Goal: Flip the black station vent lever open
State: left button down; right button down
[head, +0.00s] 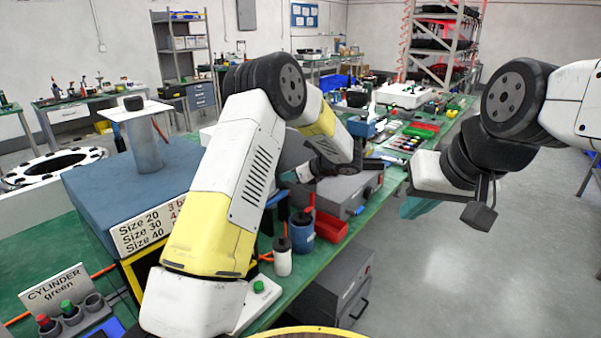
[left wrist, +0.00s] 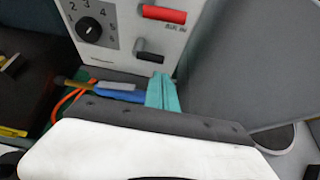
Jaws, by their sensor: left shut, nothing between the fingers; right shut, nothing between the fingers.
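In the left wrist view a pale panel carries a black lever (left wrist: 150,57), lying roughly sideways under small dark lettering that I cannot read surely. A red lever (left wrist: 164,14) sits above it on the same panel. My left gripper's teal fingers (left wrist: 163,92) are shut and empty, just below and right of the black lever; I cannot tell whether they touch the panel. In the head view my left arm covers the panel and its levers, and the left fingers do not show clearly. My right gripper (head: 415,207) is shut and empty, out over the bench's right edge.
A black dial (left wrist: 89,30) with numbers is left of the levers. A large grey surface (left wrist: 250,65) stands close on the right. In the head view a grey case (head: 345,190), a blue cup (head: 302,232) and a white bottle (head: 282,258) crowd the green bench. The floor at right is clear.

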pick_arm(q)
jog(key=x, duration=0.4)
